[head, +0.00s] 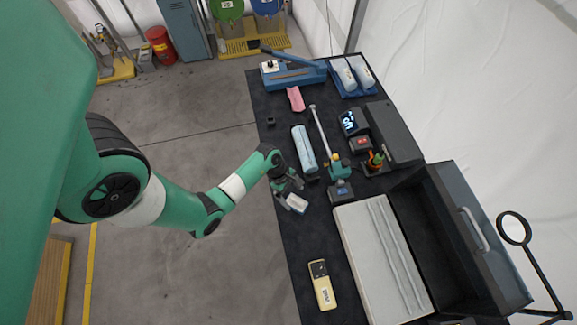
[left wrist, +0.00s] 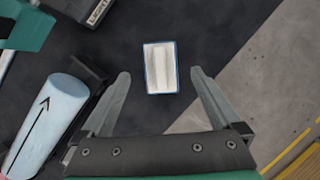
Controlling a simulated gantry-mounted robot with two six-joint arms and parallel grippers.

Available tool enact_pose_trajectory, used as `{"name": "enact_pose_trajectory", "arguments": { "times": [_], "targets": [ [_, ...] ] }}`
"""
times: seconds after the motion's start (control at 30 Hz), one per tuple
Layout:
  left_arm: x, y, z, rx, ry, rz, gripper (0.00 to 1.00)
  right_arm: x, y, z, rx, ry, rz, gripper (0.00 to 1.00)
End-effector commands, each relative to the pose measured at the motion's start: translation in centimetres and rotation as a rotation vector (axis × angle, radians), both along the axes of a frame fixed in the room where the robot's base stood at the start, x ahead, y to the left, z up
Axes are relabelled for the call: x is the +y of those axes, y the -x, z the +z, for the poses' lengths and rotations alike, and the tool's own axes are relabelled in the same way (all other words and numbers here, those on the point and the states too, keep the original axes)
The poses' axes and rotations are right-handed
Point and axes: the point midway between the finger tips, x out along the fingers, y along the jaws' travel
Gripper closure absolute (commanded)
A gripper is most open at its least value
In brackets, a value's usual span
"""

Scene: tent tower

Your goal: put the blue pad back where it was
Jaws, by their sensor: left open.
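The blue pad is a small rectangle with a pale ribbed top and a blue rim. It lies on the dark table near its left edge in the head view (head: 297,203). In the left wrist view the pad (left wrist: 160,67) shows whole, between and beyond my fingertips. My left gripper (head: 287,191) is open and empty, just behind the pad in the head view. The two fingers are apart, one on each side of the pad in the picture. I cannot tell the exact height above it. My right gripper is in neither view.
A light blue cylinder (head: 304,149) lies close to my left gripper; its arrow shows in the wrist view. A green-and-grey tool (head: 338,172) stands beside it. An open toolbox (head: 462,240), a pale tray (head: 360,245) and a yellow meter (head: 321,285) are nearby.

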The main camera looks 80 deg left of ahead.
Motion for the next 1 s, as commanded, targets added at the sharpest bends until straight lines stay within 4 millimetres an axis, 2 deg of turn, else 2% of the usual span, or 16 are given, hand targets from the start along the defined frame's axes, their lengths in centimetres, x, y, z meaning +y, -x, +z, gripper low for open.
{"name": "enact_pose_trajectory", "arguments": {
  "times": [0.03,0.1,0.2,0.33,1.0],
  "targets": [
    [0.4,0.4,1.7,-0.002,-0.003,0.004,0.02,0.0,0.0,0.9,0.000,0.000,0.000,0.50],
    [0.9,0.9,3.2,-0.003,-0.002,0.004,0.02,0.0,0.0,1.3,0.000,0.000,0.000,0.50],
    [1.3,1.5,5.1,-0.002,-0.002,0.003,0.02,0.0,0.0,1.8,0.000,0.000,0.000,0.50],
    [1.7,2.0,6.6,-0.002,0.000,0.002,0.02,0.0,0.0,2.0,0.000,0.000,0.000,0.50],
    [1.7,2.2,7.1,0.000,0.001,-0.004,0.02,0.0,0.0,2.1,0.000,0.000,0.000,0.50]
  ]
}}
